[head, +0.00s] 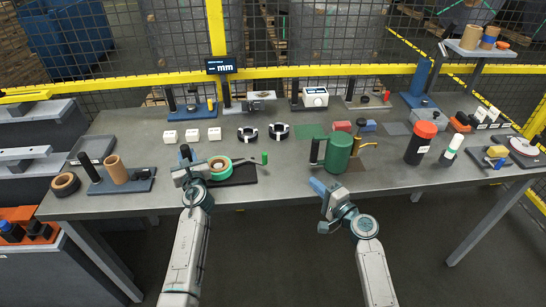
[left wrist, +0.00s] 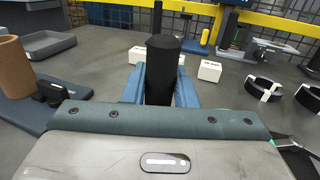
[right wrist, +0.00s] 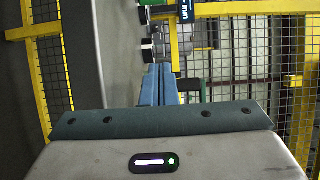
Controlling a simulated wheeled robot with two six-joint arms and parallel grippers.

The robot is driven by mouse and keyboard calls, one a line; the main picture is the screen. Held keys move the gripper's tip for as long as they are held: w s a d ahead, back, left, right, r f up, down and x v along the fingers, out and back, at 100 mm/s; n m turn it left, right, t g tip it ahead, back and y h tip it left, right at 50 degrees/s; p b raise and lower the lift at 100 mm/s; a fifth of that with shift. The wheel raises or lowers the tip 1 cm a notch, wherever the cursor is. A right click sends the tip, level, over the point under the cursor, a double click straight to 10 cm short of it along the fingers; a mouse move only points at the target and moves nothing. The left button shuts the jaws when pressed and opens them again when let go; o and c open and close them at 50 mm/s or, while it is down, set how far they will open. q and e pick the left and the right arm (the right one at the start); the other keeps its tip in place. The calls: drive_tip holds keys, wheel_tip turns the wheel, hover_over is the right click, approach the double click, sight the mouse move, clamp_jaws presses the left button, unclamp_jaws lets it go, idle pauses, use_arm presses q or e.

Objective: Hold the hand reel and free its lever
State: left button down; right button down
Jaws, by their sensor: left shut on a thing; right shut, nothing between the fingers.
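The hand reel (head: 218,171) lies near the table's front edge, left of centre. It shows a green and tan ring on a black base, with a thin lever ending in a green knob (head: 264,158) on its right. My left gripper (head: 185,158) is shut on a black upright handle at the reel's left side. That handle (left wrist: 162,65) stands between the blue fingers in the left wrist view. My right gripper (head: 318,187) is shut and empty, at the table's front edge, right of the lever and apart from it. In the right wrist view its blue fingers (right wrist: 159,85) touch together.
A large green cylinder (head: 338,153) stands just behind my right gripper. A brown roll on a blue base (head: 140,185) stands left of the reel. White blocks (head: 192,134) and black rings (head: 279,131) lie behind. Bare table lies between the lever and the green cylinder.

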sight(266, 158)
drive_tip(key=x, duration=1.9)
drive_tip(key=shift+s+a, duration=0.1)
drive_tip(key=shift+a, duration=0.2)
drive_tip(key=shift+s+a, duration=0.5)
drive_tip(key=shift+s, duration=0.2)
drive_tip(key=shift+s+a, duration=0.5)
drive_tip(key=shift+s, duration=0.2)
drive_tip(key=shift+s+a, duration=0.25)
drive_tip(key=shift+s, duration=0.3)
drive_tip(key=shift+s+a, duration=0.3)
drive_tip(key=shift+s, duration=0.3)
drive_tip(key=shift+d, duration=0.1)
drive_tip(key=d, duration=0.1)
drive_tip(key=w+d, duration=0.1)
drive_tip(key=d, duration=0.1)
drive_tip(key=shift+w+d, duration=0.2)
drive_tip(key=shift+w, duration=0.15)
drive_tip(key=s+d, duration=0.2)
drive_tip(key=s, duration=0.7)
drive_tip(key=s+d, duration=0.2)
drive_tip(key=s, duration=0.8)
drive_tip(key=shift+d, duration=0.35)
